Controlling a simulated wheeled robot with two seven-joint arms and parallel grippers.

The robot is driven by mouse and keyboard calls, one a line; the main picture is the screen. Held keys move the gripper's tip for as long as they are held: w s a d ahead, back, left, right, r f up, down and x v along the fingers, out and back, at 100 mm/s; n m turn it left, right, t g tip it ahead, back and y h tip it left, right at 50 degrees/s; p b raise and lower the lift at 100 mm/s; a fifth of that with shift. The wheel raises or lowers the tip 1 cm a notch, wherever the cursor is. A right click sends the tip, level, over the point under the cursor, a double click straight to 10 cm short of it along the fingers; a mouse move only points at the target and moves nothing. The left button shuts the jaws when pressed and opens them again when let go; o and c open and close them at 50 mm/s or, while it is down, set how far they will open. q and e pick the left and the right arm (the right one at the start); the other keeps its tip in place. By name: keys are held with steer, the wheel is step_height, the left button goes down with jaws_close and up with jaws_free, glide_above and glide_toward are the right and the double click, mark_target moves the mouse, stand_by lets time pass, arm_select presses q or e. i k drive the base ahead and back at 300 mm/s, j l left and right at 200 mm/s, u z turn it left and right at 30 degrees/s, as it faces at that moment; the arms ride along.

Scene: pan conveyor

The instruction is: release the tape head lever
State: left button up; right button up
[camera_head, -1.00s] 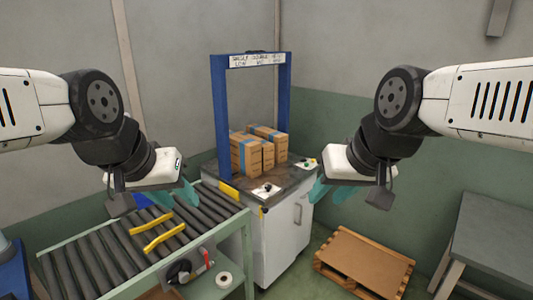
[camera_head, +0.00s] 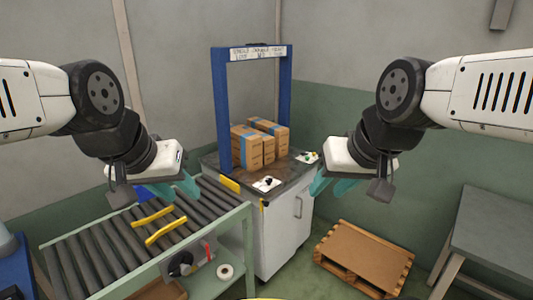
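A small red lever (camera_head: 207,251) stands beside a grey and black unit (camera_head: 182,264), which looks like the tape head, on the near side of the roller conveyor (camera_head: 95,250). The lever looks close to upright; its exact setting is too small to tell. My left gripper (camera_head: 175,190) has teal fingers spread apart and empty, above the conveyor's far end, up and left of the lever. My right gripper (camera_head: 332,187) has its teal fingers apart and empty, in front of the cabinet's right side, well right of the lever. Neither touches the lever.
Two yellow bars (camera_head: 166,231) lie across the rollers. A white tape roll (camera_head: 225,271) is on the shelf below. A blue frame (camera_head: 221,115) stands over cardboard boxes (camera_head: 246,150) on the cabinet (camera_head: 285,235). A wooden pallet (camera_head: 362,257) and a grey table (camera_head: 495,240) are at right.

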mark_target(204, 244)
steer(key=l+u, duration=0.25)
steer(key=u, duration=0.2)
steer(key=k+l+u, duration=0.2)
steer(key=u, duration=0.25)
